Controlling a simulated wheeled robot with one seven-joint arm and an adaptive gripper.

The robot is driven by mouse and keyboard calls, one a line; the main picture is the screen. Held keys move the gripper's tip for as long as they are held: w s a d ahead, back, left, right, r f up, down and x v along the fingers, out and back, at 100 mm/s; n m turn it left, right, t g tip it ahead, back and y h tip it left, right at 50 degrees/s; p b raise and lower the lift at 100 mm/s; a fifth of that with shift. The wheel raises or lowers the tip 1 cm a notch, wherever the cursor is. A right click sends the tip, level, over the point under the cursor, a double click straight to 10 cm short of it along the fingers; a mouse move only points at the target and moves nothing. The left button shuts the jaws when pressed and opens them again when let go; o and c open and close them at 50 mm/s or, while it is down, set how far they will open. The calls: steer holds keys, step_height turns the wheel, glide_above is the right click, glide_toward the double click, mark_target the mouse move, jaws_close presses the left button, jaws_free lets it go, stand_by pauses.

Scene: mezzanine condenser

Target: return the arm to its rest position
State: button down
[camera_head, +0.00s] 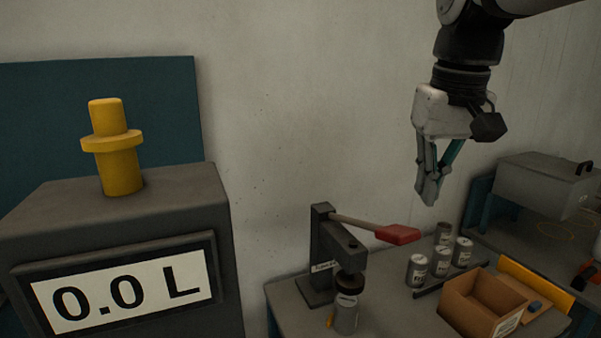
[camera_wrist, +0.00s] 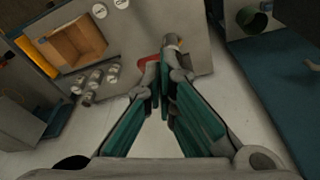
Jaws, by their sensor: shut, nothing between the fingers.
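My gripper (camera_head: 429,196) hangs from my arm at the upper right of the head view, pointing down, with its fingers together and nothing held. It is in the air above the table with the lever press, clear of everything below. In the wrist view the fingertips (camera_wrist: 164,68) meet near the middle of the picture. Part of the press shows behind them, with its red handle (camera_wrist: 147,65) partly hidden by the fingers.
The press (camera_head: 322,255) has a red-gripped lever (camera_head: 397,234) and a can (camera_head: 345,314) beneath it. Several cans (camera_head: 417,270) and an open cardboard box (camera_head: 480,305) stand to its right. A grey cabinet reading "0.0 L" (camera_head: 120,290) with a yellow fitting (camera_head: 118,165) is at left.

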steer(key=s+f+t, duration=0.1)
steer(key=s+f, duration=0.4)
steer(key=s, duration=0.3)
steer(key=s+f+t, duration=0.2)
steer(key=s+f, duration=0.3)
steer(key=s, duration=0.2)
steer(key=shift+s+m, duration=0.3)
steer(key=shift+s, duration=0.05)
steer(key=w+r+n, duration=0.1)
steer(key=w+r, duration=0.3)
steer(key=w, duration=0.4)
steer(key=w+d+r+n+y, duration=0.1)
steer(key=w+r+n, duration=0.1)
steer(key=w+r, duration=0.2)
steer(key=w+r+n+y, duration=0.1)
steer(key=w+r, duration=0.3)
steer(key=w, duration=0.7)
steer(key=shift+w+d+r+n+g+p, duration=0.25)
steer(key=shift+w+r+n+g+p, duration=0.05)
steer(key=shift+w+r+p, duration=0.05)
